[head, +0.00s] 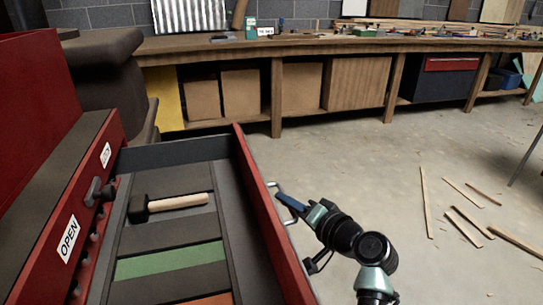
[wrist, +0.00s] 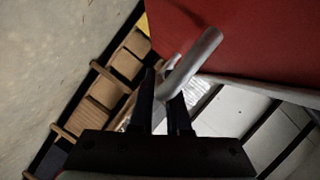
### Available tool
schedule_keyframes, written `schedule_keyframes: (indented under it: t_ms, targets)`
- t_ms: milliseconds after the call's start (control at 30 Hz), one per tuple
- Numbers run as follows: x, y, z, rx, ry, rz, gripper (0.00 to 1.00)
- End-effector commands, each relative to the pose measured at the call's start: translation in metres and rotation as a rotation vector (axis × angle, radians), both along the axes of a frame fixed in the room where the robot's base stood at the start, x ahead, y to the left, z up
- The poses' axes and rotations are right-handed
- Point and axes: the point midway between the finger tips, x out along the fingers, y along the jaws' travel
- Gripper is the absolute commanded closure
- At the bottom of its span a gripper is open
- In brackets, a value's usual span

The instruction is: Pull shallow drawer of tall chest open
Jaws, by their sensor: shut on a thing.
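The tall red chest (head: 95,150) stands at the left, with an "OPEN" label on its side. Its shallow drawer (head: 262,215) is pulled well out to the right, its red front facing my arm. My gripper (head: 284,199) is at the drawer front, shut on the metal bar handle (head: 293,238). In the wrist view the grey handle (wrist: 192,62) passes between the dark fingers of my gripper (wrist: 166,100), beside the red drawer front (wrist: 260,40). The fingertips are partly hidden by the handle.
A long wooden workbench (head: 330,42) with boxes beneath runs along the back wall. Several thin wood strips (head: 468,228) lie on the concrete floor at the right. The floor between the drawer and the strips is clear.

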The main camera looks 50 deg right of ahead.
Motion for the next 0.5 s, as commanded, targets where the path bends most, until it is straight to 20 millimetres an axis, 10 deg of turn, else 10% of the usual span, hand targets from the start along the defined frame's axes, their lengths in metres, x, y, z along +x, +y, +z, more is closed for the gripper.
schedule_keyframes:
  t_ms: [467, 500]
  targets:
    - [-0.0032, -0.0049, -0.0003, 0.001, 0.000, -0.002, 1.00]
    - [-0.0032, -0.0049, -0.0002, 0.001, 0.000, -0.002, 0.80]
